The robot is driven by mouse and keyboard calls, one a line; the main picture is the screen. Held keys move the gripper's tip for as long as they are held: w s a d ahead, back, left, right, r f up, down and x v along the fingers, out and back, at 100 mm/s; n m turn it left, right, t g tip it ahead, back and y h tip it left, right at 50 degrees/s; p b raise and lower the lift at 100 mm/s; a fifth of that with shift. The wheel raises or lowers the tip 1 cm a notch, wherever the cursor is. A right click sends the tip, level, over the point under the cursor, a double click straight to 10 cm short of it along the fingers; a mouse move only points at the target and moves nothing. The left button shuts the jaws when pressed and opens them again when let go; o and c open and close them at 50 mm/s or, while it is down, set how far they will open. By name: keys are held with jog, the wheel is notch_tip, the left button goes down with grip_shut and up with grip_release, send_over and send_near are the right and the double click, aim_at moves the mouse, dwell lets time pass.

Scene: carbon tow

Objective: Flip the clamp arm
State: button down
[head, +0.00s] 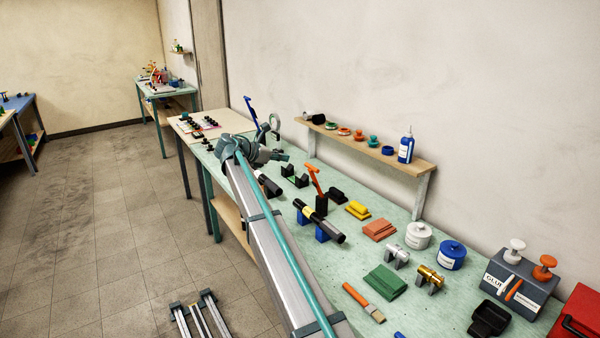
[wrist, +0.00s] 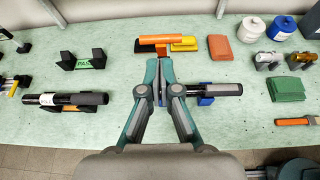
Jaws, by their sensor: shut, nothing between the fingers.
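The orange clamp arm (head: 313,178) stands raised and tilted on its black base (head: 321,204), behind a black tube (head: 325,225) on blue supports. In the wrist view, the clamp arm (wrist: 155,39) appears as an orange bar just beyond my fingertips. My gripper (wrist: 160,88) is shut and empty over the bench, hiding the tube's left part; the tube's right end (wrist: 228,89) shows. In the head view, my gripper (head: 283,157) is small at the end of my arm, left of the orange clamp. I cannot tell whether the fingertips touch the clamp.
A yellow pad (wrist: 184,44) lies beside the clamp, with an orange pad (wrist: 221,52) and a green pad (wrist: 286,89) further right. Another black tube (wrist: 65,100) lies left. A raised blue lever (head: 251,111) stands farther back. A shelf (head: 380,151) runs along the wall.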

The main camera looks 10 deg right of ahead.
notch_tip(320, 180, down, 2)
jog(key=s+a+f+g+y, duration=0.1)
jog(key=s+a, duration=0.1)
jog(key=p, duration=0.5)
send_near(312, 168)
jog(key=w+d+f, duration=0.2)
jog(key=d+f, duration=0.2)
jog(key=f, duration=0.1)
jog(key=shift+w+d+r, duration=0.15)
jog(key=shift+d, duration=0.35)
jog(key=d, duration=0.1)
jog(key=w+d+r, duration=0.1)
jog(key=d+p, duration=0.1)
jog(key=shift+w+r, duration=0.25)
jog(key=shift+r, duration=0.05)
jog(key=shift+a, duration=0.1)
jog(key=shift+s, duration=0.1)
